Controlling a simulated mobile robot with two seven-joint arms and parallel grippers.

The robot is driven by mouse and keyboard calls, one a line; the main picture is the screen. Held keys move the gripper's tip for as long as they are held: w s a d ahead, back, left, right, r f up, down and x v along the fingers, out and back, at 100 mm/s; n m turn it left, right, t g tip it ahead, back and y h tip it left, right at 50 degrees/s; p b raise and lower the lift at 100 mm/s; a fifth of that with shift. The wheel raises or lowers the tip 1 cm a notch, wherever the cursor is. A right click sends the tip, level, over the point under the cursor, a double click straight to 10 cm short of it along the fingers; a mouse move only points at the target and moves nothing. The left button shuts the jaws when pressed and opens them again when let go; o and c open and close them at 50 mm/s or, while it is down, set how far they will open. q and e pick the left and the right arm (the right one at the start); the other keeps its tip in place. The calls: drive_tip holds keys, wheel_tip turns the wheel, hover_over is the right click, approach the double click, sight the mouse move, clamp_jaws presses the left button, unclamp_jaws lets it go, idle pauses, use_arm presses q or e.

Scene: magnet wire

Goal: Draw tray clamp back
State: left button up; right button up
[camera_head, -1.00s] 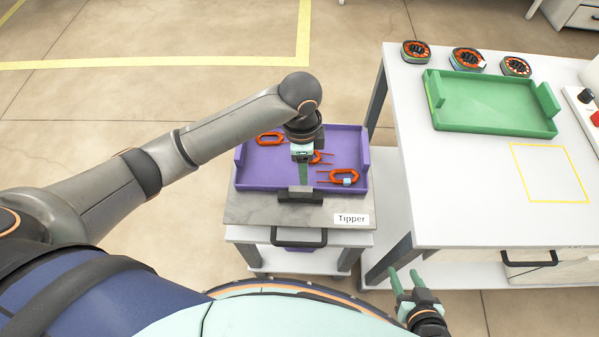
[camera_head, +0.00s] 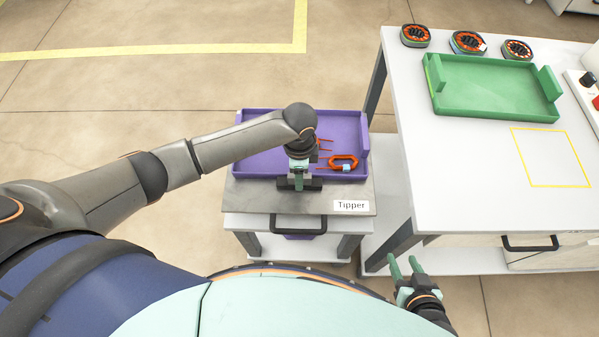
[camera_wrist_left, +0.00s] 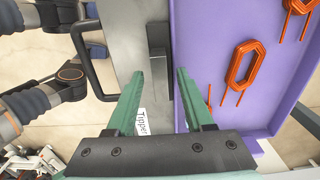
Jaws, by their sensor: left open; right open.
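The tray clamp (camera_head: 312,185), a dark grey bar with a lighter upright part, sits at the front edge of the purple tray (camera_head: 252,163) on the tipper's grey top (camera_head: 245,197). My left gripper (camera_head: 299,182) is over the clamp, pointing down. In the left wrist view its open green fingers (camera_wrist_left: 158,78) stand on either side of the clamp (camera_wrist_left: 158,38); I cannot tell whether they touch it. My left arm hides part of the tray. My right gripper (camera_head: 405,264) is open and empty, low beside the white table.
Orange wire coils (camera_head: 343,162) lie in the purple tray. The white table (camera_head: 465,190) at right holds a green tray (camera_head: 490,95), several round coil holders (camera_head: 468,42) and a yellow outlined square (camera_head: 550,158). A black handle (camera_head: 298,226) is on the tipper's front.

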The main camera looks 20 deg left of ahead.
use_arm(q)
drive_tip(key=shift+f, duration=0.1)
clamp_jaws()
idle(0.4)
idle(1.0)
